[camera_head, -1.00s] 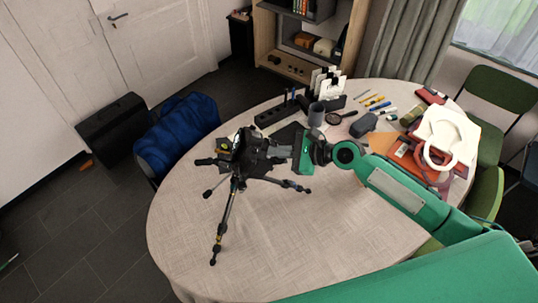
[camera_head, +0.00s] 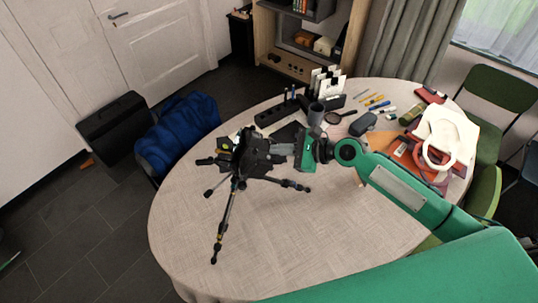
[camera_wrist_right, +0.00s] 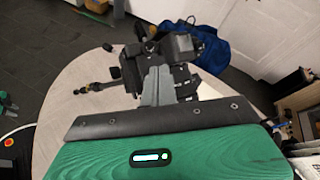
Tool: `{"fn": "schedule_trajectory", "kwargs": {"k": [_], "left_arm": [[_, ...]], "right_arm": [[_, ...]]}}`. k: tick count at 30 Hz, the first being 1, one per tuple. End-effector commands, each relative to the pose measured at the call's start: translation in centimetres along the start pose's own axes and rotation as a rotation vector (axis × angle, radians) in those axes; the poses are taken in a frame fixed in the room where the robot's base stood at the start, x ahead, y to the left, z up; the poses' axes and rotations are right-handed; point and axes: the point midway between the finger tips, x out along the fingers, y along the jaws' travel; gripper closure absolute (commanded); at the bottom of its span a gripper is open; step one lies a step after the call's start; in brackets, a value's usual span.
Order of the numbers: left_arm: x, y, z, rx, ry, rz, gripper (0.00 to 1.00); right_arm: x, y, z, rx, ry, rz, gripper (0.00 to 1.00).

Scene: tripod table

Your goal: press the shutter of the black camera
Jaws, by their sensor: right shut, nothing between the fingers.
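The black camera (camera_head: 258,150) sits on a black tripod (camera_head: 223,225) that stands on the round table. My right gripper (camera_head: 272,149) reaches in from the right, and its fingers are shut with nothing between them. In the head view the fingertips overlap the camera's dark body. In the right wrist view the gripper fingers (camera_wrist_right: 157,72) point at the camera (camera_wrist_right: 180,48) and hide part of it. I cannot tell whether they touch it, and the shutter button is not distinguishable. My left gripper is not in view.
The table (camera_head: 300,230) is bare in front of the tripod. Behind the gripper stand a grey cup (camera_head: 316,114), a black holder with pens (camera_head: 278,112) and a magnifying glass (camera_head: 334,118). A blue bag (camera_head: 178,133) is beyond the table.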

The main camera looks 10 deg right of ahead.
Motion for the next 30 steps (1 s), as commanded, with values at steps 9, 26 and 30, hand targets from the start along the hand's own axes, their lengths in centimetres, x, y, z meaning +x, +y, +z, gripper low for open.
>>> {"fn": "schedule_trajectory", "kwargs": {"k": [9,26,30], "left_arm": [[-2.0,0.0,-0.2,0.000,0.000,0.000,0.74],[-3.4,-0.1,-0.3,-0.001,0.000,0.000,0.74],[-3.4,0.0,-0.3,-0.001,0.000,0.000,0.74]], "right_arm": [[-1.8,-1.3,1.5,0.000,0.001,0.000,1.00],[-3.5,-2.5,2.5,0.000,0.000,0.000,1.00],[-3.5,-2.5,2.5,0.000,0.000,0.000,1.00]]}}
